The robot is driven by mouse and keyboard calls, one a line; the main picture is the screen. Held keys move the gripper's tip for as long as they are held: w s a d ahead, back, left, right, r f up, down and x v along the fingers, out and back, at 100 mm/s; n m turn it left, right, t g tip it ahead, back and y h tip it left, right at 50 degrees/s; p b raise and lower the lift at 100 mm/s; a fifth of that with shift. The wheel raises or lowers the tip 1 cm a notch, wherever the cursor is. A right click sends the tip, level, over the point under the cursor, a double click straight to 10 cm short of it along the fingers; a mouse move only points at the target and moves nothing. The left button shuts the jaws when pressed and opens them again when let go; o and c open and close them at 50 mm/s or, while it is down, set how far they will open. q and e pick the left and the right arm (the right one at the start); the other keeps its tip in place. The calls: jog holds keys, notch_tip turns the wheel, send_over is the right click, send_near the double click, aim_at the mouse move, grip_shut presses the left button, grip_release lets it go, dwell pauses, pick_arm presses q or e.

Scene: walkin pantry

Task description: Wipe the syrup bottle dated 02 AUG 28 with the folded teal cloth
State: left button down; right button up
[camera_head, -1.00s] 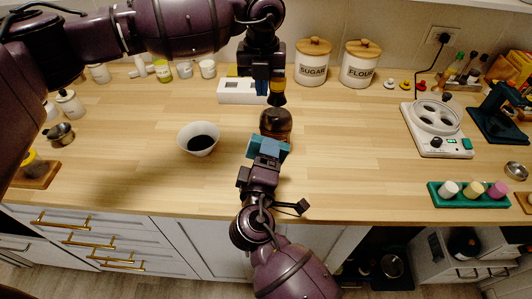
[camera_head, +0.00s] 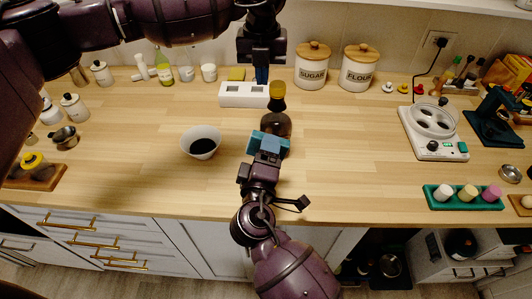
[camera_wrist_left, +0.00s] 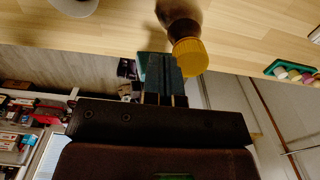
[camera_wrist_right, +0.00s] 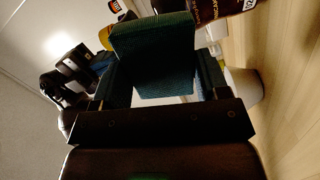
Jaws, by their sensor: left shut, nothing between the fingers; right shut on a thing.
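The syrup bottle (camera_head: 277,123), dark with a yellow cap (camera_head: 278,89), stands upright on the counter. Its cap faces the left wrist view (camera_wrist_left: 190,56). The right wrist view shows part of its dark label (camera_wrist_right: 205,9), with "02" at the picture edge; the full date is not readable. My right gripper (camera_head: 265,152) is shut on the folded teal cloth (camera_head: 262,138), which also fills the middle of the right wrist view (camera_wrist_right: 152,52). The cloth overlaps the bottle's near lower side; contact is unclear. My left gripper (camera_head: 262,74) is shut and empty, behind and left of the cap.
A white bowl of dark liquid (camera_head: 201,143) stands left of the bottle. A white slotted box (camera_head: 243,97) is behind it. Sugar (camera_head: 312,70) and flour (camera_head: 358,72) canisters stand at the back. The counter right of the bottle is clear up to the white appliance (camera_head: 433,130).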

pick_arm(q)
jog(key=shift+r, duration=0.65)
pick_arm(e)
jog(key=shift+r, duration=0.3)
pick_arm(q)
notch_tip(320, 180, up, 12)
jog(key=b, duration=0.1)
jog(key=shift+b, duration=0.3)
pick_arm(e)
jog(key=s+f, duration=0.2)
jog(key=s, duration=0.1)
jog(key=shift+a, duration=0.2)
pick_arm(q)
jog(key=shift+f, duration=0.1)
